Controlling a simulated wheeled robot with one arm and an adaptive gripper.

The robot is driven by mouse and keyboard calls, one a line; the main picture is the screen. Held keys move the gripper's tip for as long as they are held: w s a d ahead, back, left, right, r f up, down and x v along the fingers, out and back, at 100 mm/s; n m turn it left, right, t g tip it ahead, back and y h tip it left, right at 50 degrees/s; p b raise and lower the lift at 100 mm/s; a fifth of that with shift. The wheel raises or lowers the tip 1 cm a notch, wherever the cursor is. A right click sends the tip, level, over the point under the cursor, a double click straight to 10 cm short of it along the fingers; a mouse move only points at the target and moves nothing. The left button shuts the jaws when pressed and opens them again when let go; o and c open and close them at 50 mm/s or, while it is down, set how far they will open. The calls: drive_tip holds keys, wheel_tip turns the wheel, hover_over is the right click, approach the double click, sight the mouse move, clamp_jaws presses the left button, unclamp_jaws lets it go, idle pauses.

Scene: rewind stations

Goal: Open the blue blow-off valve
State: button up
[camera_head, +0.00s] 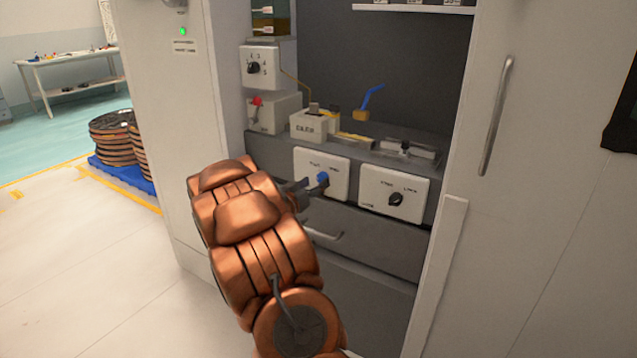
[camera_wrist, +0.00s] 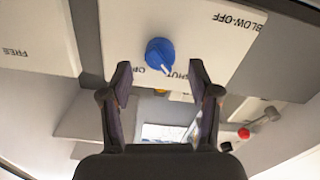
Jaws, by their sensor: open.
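The blue blow-off valve (camera_head: 323,178) is a round blue knob on a white panel (camera_head: 339,191) at the front of the grey station. In the wrist view the blue knob (camera_wrist: 160,54) sits on its white panel, which reads BLOW-OFF, with SHUT and a partly hidden word beside the knob. A white mark on the knob points toward the SHUT label. My gripper (camera_wrist: 160,78) is open, its two fingertips to either side just short of the knob, with nothing between them. In the head view my gripper (camera_head: 300,187) is at the left of the knob, partly hidden by my arm.
A white panel with a black knob (camera_head: 395,199) is right of the valve. A drawer handle (camera_head: 322,233) is below. A tall door handle (camera_head: 497,115) stands at right.

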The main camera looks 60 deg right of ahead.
sight(319, 180)
drive_tip(key=shift+w+d, duration=0.1)
drive_tip(key=shift+d, duration=1.4)
drive_tip(key=c, duration=1.1)
drive_tip(key=shift+c, duration=0.2)
